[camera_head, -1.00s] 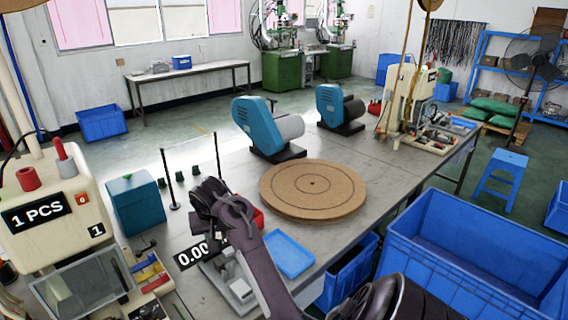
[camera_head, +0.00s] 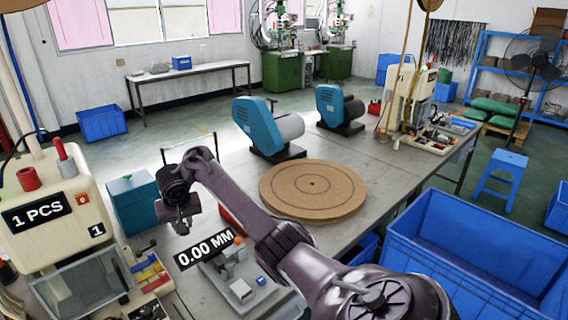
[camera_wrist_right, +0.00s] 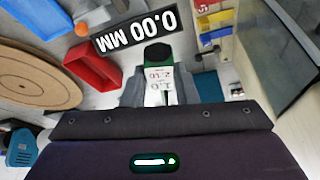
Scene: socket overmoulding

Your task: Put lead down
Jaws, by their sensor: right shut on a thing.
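My right gripper (camera_head: 182,226) hangs at the end of my folded right arm, over the left part of the bench. It is left of the "0.00 MM" display (camera_head: 206,250). In the right wrist view my right gripper (camera_wrist_right: 168,92) has its grey fingers on either side of a small piece (camera_wrist_right: 158,72) with a black end, green rim and white printed face. It is shut on this piece. I cannot make out a cable on it, so I cannot tell whether it is the lead. My left gripper is not in view.
The measuring fixture (camera_head: 240,280) stands below the display. A red tray (camera_wrist_right: 92,65) and a round brown turntable (camera_head: 313,190) lie beside it. The "1 PCS" machine (camera_head: 55,225) and a teal box (camera_head: 134,203) stand left. Bare bench shows behind the turntable.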

